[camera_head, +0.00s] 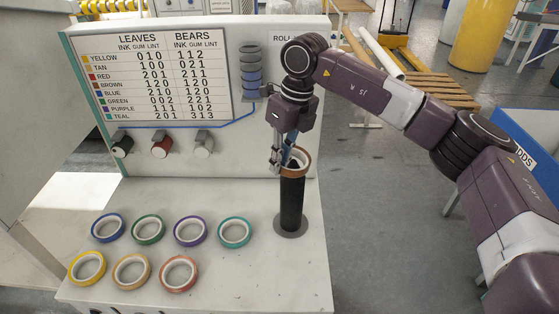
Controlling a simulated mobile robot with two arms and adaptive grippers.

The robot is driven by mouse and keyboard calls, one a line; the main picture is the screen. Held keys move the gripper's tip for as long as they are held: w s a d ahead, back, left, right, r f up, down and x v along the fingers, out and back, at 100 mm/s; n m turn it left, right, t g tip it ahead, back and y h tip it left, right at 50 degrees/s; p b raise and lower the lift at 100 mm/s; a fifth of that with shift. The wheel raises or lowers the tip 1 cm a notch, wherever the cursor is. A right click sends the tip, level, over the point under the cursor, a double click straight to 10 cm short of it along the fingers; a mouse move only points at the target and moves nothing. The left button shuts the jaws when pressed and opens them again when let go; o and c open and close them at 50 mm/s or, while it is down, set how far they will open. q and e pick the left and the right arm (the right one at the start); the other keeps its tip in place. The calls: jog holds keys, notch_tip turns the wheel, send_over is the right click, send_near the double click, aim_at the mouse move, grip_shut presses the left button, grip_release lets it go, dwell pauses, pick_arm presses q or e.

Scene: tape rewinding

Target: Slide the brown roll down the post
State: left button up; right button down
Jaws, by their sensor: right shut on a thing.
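The gripper's fingers partly hide the roll's left side and the post's top. My left gripper is not in view.
Several coloured tape rolls, such as the teal roll (235,232) and the red roll (179,274), lie on the bench (240,290) left of the post. The bench's right edge is close to the post.

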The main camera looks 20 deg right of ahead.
jog(key=c, duration=2)
grip_release()
jog(key=shift+o, duration=0.2)
notch_tip(320, 180, up, 12)
jog(key=d, duration=0.2)
jog(key=shift+s, duration=0.3)
jog(key=shift+f, duration=0.1)
